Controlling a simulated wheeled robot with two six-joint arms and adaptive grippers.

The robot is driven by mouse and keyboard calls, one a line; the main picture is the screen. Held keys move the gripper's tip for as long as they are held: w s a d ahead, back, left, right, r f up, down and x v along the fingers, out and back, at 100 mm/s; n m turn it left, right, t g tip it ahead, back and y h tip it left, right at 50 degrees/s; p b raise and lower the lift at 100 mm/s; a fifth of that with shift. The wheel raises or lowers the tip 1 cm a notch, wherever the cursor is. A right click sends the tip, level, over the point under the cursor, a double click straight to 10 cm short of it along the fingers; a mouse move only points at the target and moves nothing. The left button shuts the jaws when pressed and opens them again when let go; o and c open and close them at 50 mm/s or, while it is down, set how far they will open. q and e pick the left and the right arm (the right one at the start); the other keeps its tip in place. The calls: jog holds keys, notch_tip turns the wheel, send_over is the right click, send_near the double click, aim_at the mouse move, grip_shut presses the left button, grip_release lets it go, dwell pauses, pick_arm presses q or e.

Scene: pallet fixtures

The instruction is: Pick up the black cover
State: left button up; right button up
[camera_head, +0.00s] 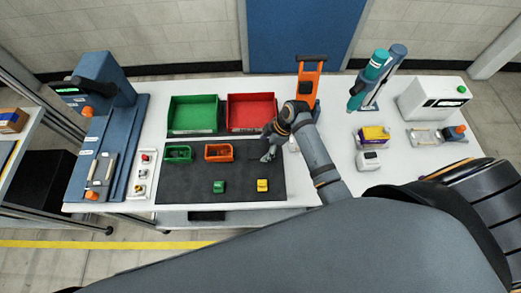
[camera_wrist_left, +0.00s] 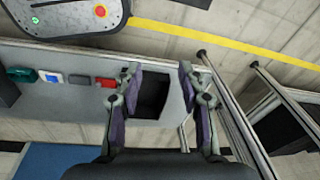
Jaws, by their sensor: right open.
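My right gripper (camera_head: 268,153) is open and points down over the back right part of the black mat (camera_head: 225,190). A dark patch beside its fingers blends with the mat, so I cannot tell whether it is the black cover. My left gripper (camera_wrist_left: 160,70) shows in the left wrist view, with its two fingers apart. A black rectangular shape (camera_wrist_left: 152,97) appears between and beyond these fingers; I cannot tell what it is. My left gripper does not show in the head view.
Green (camera_head: 193,115) and red (camera_head: 252,113) bins stand behind the mat. Small green (camera_head: 178,153) and orange (camera_head: 219,152) bins, a green block (camera_head: 219,187) and a yellow block (camera_head: 263,185) are on it. A blue press (camera_head: 104,85) stands left; a white machine (camera_head: 432,98) stands right.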

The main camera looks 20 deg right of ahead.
aim_at(261, 153)
jog(key=shift+x, duration=1.25)
jog(key=c, duration=1)
pick_arm(q)
jog(key=shift+s+r, duration=0.2)
jog(key=shift+s, duration=0.3)
jog(key=shift+s+r, duration=0.2)
jog(key=shift+s, duration=0.3)
pick_arm(e)
jog(key=shift+c, duration=0.7)
